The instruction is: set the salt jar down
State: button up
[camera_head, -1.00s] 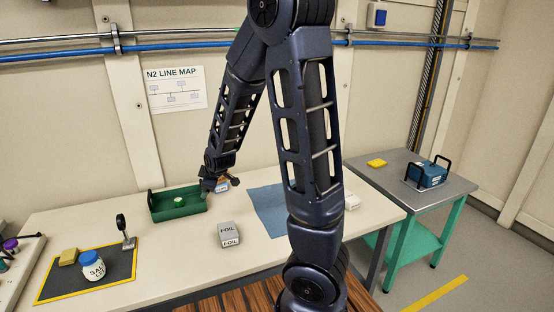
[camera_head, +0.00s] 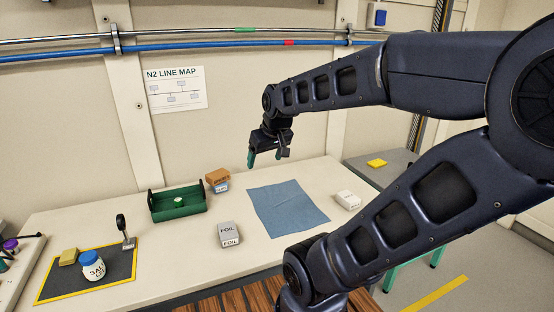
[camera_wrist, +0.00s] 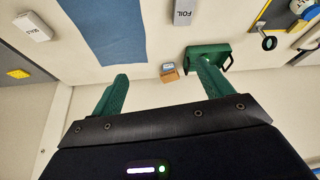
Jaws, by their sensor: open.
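The salt jar (camera_head: 92,267) is white and blue with a "SALT" label. It stands upright on a dark mat with a yellow border (camera_head: 120,280) at the front left of the bench, beside a yellowish block. My gripper (camera_head: 264,158) is open and empty. It hangs above the back of the bench, well to the right of the jar and apart from it. In the wrist view my gripper's two green fingers (camera_wrist: 160,72) are spread with nothing between them.
On the bench are a green tray (camera_head: 180,213), an orange-brown box (camera_head: 217,177), a foil box (camera_head: 229,233), a blue cloth (camera_head: 288,210) and a white box (camera_head: 348,200). A round-headed stand (camera_head: 124,232) rises at the mat's corner, near the jar.

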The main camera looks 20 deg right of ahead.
jog(key=s, duration=0.1)
jog(key=s+d+r+m, duration=0.1)
jog(key=s, duration=0.1)
jog(key=s+m, duration=0.1)
jog(key=s, duration=0.1)
jog(key=shift+s+d+r+g+h, duration=0.2)
jog(key=shift+r+g+h, duration=0.1)
jog(key=shift+h, duration=0.1)
dwell(0.9)
